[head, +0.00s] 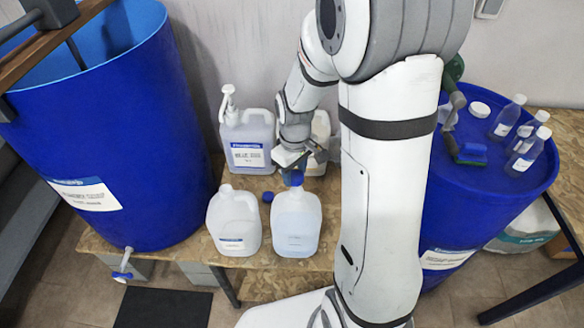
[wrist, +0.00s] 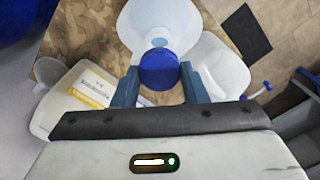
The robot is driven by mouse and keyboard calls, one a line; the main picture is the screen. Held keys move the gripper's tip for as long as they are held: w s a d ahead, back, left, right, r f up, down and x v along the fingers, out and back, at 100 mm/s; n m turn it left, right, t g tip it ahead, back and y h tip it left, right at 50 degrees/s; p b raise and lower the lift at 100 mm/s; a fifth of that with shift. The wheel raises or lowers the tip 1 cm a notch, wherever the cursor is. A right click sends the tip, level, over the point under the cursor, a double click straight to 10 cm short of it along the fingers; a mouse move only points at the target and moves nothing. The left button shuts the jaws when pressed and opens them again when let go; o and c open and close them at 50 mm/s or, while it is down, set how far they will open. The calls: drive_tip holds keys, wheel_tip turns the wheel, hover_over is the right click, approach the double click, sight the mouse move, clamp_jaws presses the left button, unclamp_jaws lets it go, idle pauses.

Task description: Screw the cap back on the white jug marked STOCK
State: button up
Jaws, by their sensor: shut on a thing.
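My gripper (wrist: 160,90) is shut on a blue cap (wrist: 160,70), which sits between its two fingers. In the head view the blue cap (head: 293,179) is right at the top of a translucent white jug (head: 297,220) holding pale blue liquid. That jug also shows in the wrist view (wrist: 178,18), straight beyond the cap. I cannot tell whether the cap touches its neck. A second white jug (head: 233,222) stands upright to its left, uncapped.
A pump-topped jug (head: 248,140) stands behind, with another white jug (head: 320,130) partly hidden by my arm. Large blue drums stand left (head: 120,130) and right (head: 480,200). Small bottles (head: 507,117) and a brush (head: 470,154) are on the right drum. The wooden table (head: 185,240) ends just before the jugs.

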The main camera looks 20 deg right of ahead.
drive_tip(key=shift+s+d+f+b, duration=0.1)
drive_tip(key=shift+f+b, duration=0.8)
drive_tip(key=shift+f, duration=0.45)
drive_tip(key=shift+s+f+b, duration=0.2)
drive_tip(key=shift+f+b, duration=0.1)
drive_tip(key=shift+f, duration=0.05)
drive_tip(key=shift+r, duration=0.25)
drive_tip(key=shift+f+b, duration=0.95)
drive_tip(key=shift+f, duration=0.25)
idle(1.7)
drive_tip(key=m, duration=0.4)
drive_tip(key=shift+m, duration=0.9)
drive_tip(key=shift+b, duration=0.3)
